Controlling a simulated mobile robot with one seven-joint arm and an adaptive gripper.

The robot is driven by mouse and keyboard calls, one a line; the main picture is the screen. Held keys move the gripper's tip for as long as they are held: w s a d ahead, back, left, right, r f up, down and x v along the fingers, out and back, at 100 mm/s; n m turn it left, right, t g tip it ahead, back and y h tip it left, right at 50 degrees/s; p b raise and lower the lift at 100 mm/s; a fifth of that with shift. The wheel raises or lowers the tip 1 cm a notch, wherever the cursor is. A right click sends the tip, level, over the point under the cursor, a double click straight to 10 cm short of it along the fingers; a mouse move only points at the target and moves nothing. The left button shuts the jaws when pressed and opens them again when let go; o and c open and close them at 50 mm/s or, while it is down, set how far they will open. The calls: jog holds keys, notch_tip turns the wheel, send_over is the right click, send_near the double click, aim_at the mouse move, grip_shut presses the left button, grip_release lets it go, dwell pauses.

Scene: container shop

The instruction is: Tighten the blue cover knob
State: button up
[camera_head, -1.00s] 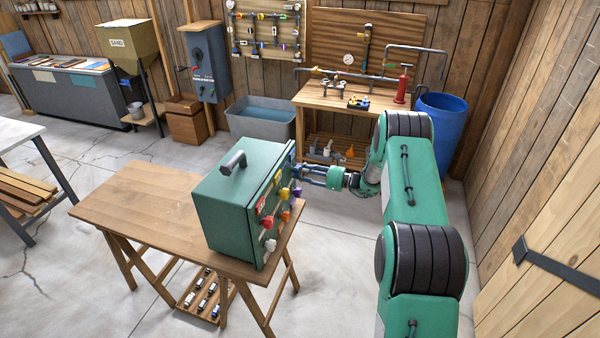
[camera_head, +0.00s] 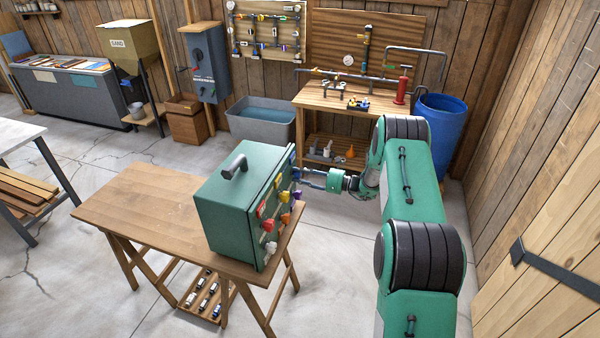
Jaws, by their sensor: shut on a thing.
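The blue cover knob (camera_head: 296,174) is at the far upper edge of that face, small and partly covered by the fingers. My gripper (camera_head: 301,176) reaches in from the right and is shut on the blue knob. The knob's turn angle is too small to tell.
The wooden folding table (camera_head: 140,205) has bare top to the left of the box. A workbench (camera_head: 350,100) with pipes, a blue barrel (camera_head: 440,125) and a grey water tub (camera_head: 262,122) stand behind. A plank wall is close on the right.

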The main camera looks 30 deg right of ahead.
jog(key=m+p, duration=0.1)
jog(key=m, duration=0.1)
jog(key=m+p, duration=0.1)
jog(key=m, duration=0.2)
jog(key=shift+s+f, duration=0.1)
jog(key=shift+f, duration=0.2)
jog(key=o, duration=1.2)
jog(key=v, duration=1.2)
jog(key=shift+r, duration=0.2)
jog(key=shift+a+r, duration=0.1)
